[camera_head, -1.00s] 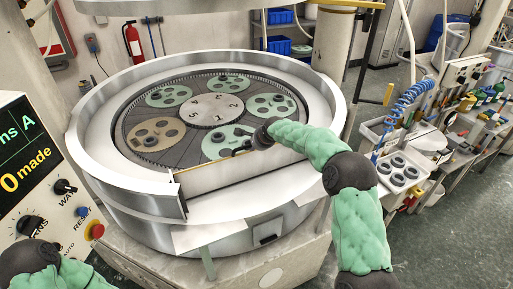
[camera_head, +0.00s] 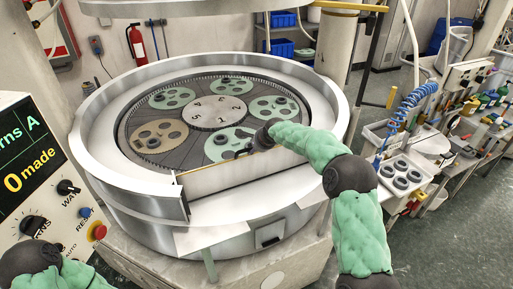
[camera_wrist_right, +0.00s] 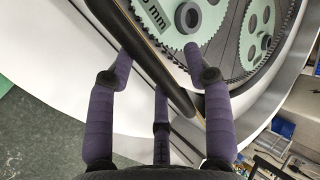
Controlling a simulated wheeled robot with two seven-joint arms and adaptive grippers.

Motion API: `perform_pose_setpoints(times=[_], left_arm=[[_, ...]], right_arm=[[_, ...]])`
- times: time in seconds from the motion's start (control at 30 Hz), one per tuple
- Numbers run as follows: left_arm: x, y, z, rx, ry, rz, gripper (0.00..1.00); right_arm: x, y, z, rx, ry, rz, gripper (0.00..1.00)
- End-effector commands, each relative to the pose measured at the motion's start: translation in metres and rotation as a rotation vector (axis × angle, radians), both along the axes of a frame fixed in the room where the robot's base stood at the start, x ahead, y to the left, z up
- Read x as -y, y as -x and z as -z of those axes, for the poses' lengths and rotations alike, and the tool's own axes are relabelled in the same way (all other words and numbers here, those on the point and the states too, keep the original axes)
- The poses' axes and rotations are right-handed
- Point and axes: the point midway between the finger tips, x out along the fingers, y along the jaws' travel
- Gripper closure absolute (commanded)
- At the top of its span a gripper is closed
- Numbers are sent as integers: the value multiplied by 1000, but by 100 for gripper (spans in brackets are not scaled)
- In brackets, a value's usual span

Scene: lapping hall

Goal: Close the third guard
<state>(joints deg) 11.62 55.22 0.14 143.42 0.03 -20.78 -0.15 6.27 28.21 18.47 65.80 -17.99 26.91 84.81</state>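A round lapping machine with a pale metal rim (camera_head: 95,150) stands in front of me. A flat pale guard panel (camera_head: 215,181) stands across the near opening of the rim; no guard number is readable. My right gripper (camera_head: 240,153) is at the panel's upper edge, towards its right half. In the right wrist view its purple fingers (camera_wrist_right: 158,62) are spread to both sides of a dark guard edge (camera_wrist_right: 150,60), with gaps visible, so it looks open. Only part of my left arm shows at the lower left; its gripper is out of view.
Several green carrier discs (camera_head: 272,107) and one brown disc (camera_head: 158,135) lie on the plate around a numbered centre disc (camera_head: 214,112). A control panel (camera_head: 40,185) stands at left. A cluttered bench with a tray of rings (camera_head: 402,172) is at right.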

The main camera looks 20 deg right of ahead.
Motion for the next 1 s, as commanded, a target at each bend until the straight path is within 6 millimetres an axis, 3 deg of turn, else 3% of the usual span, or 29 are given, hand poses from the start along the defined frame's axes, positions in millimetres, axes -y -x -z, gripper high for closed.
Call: perform_pose_setpoints(times=[0.03, 0.47, 1.0], left_arm=[[0, 0, 0, 0, 0, 0, 60], [0, 0, 0, 0, 0, 0, 60], [0, 0, 0, 0, 0, 0, 60]], right_arm=[[6, -5, -14, 31, 7, 6, 52], [7, 0, -22, 33, 8, 6, 52], [7, 63, -81, 12, 3, 1, 52]])
